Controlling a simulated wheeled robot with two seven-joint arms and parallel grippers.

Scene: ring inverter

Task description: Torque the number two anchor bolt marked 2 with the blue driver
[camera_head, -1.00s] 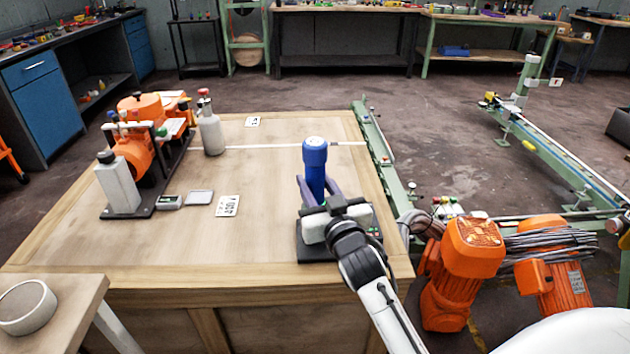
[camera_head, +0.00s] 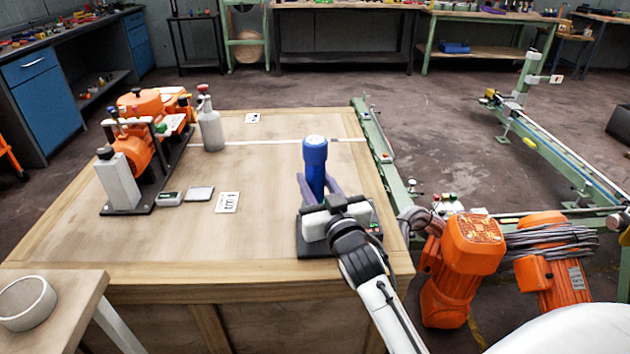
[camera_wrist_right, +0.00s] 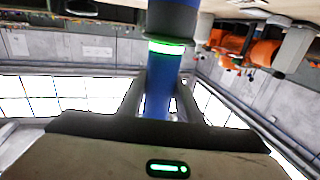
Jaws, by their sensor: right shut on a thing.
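The blue driver (camera_head: 315,150) stands upright near the right front of the wooden table. My right gripper (camera_head: 319,192) is shut around its lower body, above a black base (camera_head: 318,253) that is partly hidden by the gripper. In the right wrist view the driver (camera_wrist_right: 163,82) runs between the fingers of my right gripper (camera_wrist_right: 161,98), with a lit green ring on it. I cannot make out the anchor bolt marked 2; its mark is not readable in these views. My left gripper is not in view.
A white printed card (camera_head: 227,202) lies flat. Orange motors (camera_head: 470,250) and a green frame (camera_head: 560,145) are at the right.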

